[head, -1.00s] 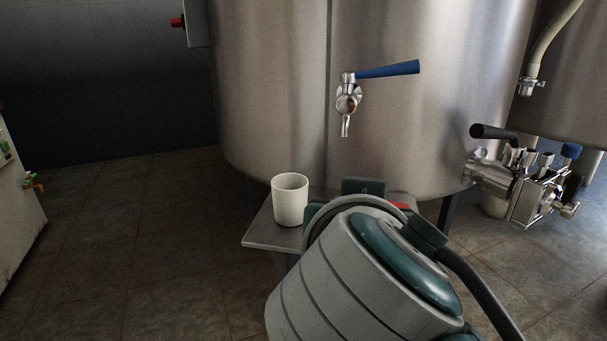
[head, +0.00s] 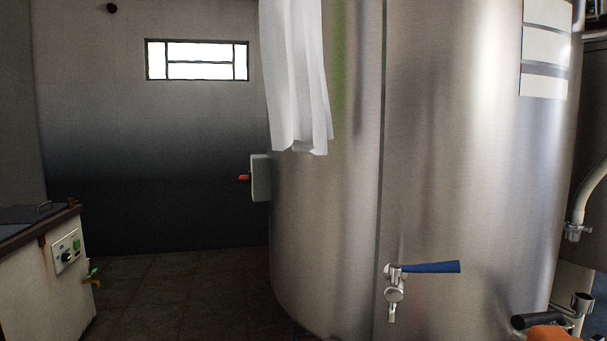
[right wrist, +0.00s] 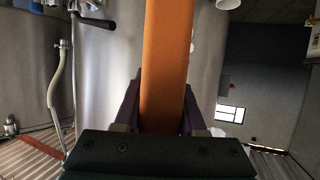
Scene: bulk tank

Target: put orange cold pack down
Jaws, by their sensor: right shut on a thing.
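The orange cold pack (right wrist: 165,70) is a long orange slab in the right wrist view. It stands between the fingers of my right gripper (right wrist: 160,108), which is shut on it, and reaches out past the top edge of the picture. In the head view a bit of orange (head: 547,334) shows at the bottom right edge, probably the same pack. My right gripper is not clearly seen there. My left gripper is in neither view.
A large steel tank (head: 450,160) with a blue-handled tap (head: 430,267) fills the right of the head view. A white cloth (head: 297,80) hangs on it. A pale cabinet (head: 45,290) stands at left. Floor between cabinet and tank (head: 180,290) looks clear.

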